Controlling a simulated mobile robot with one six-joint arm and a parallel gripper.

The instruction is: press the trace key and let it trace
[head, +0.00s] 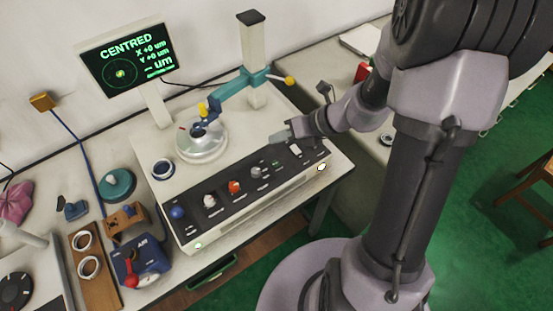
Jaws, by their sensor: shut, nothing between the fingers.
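The measuring machine (178,185) stands on the bench with a sloped dark control panel (192,222) along its front. The panel bears a blue knob (177,212), a white knob (209,201), a red knob (234,187), a grey knob (256,172) and small keys (295,150) at its right end. The key labels are too small to read, so I cannot tell which is the trace key. My gripper (278,137) is shut and empty, just above and behind the panel's right part. Contact with a key is not visible. A ring (198,131) sits on the round table (203,147).
The screen (127,58) reads CENTRED, with X and Y at +0 um and a blank um value. A teal arm (235,87) reaches from the column (253,60) to the ring. Other rings (88,267) lie on a wooden board at left. A blue ring (163,168) lies on the machine.

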